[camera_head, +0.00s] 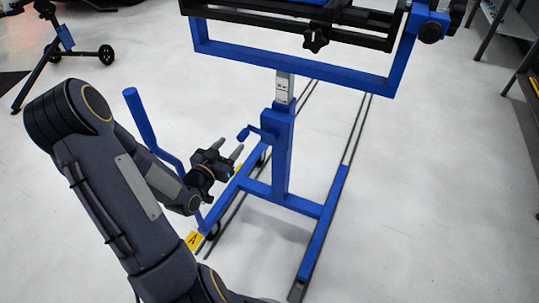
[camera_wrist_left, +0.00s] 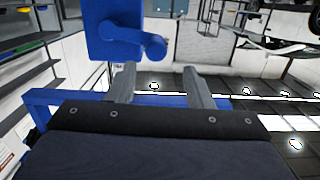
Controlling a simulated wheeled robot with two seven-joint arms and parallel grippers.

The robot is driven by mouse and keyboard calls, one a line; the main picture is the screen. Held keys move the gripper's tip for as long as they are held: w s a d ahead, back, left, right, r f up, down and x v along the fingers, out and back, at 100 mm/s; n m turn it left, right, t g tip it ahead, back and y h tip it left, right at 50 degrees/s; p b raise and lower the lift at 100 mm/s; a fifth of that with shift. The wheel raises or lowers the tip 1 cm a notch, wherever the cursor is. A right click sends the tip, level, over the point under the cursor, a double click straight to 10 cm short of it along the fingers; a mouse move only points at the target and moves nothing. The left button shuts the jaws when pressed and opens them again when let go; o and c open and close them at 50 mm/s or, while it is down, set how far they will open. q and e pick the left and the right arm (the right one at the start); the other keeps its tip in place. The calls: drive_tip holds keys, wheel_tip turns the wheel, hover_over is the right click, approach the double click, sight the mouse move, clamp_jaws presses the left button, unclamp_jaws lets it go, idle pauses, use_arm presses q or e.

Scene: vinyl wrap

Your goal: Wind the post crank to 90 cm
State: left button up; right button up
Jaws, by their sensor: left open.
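The blue post (camera_head: 281,160) stands upright on a blue wheeled base, with a grey inner column (camera_head: 284,88) with small markings coming out of its top; I cannot read them. The blue crank (camera_head: 260,133) sticks out from the post's left side near its top. My left gripper (camera_head: 229,148) is open and empty, a little left of and below the crank's end, with its fingers toward it. In the left wrist view, blue crank parts (camera_wrist_left: 135,40) show just beyond the open left gripper (camera_wrist_left: 158,75), apart from the fingertips. My right gripper is out of view.
A blue frame with a black rail (camera_head: 300,60) sits atop the column. A blue upright handle (camera_head: 139,115) rises from the base behind my left arm. A black wheeled stand (camera_head: 50,55) is at upper left, shelving (camera_head: 505,30) at upper right. The floor around is mostly clear.

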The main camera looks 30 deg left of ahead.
sight(240, 140)
use_arm(q)
drive_tip(key=shift+w+d+f+t+b, duration=0.15)
drive_tip(key=shift+f+t, duration=0.1)
drive_tip(key=shift+f, duration=0.2)
drive_tip(key=shift+s+d+f+t+b, duration=0.15)
drive_tip(key=shift+f+t, duration=0.1)
drive_tip(key=shift+f, duration=0.15)
drive_tip(key=shift+w, duration=0.45)
drive_tip(key=w, duration=0.4)
drive_tip(key=w+b, duration=0.1)
drive_tip(key=w, duration=0.2)
drive_tip(key=shift+a+r, duration=0.1)
drive_tip(key=shift+a, duration=0.3)
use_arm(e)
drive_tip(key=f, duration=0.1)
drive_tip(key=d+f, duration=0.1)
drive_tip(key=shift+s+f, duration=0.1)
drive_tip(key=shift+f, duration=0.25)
use_arm(q)
drive_tip(key=shift+c, duration=0.4)
clamp_jaws()
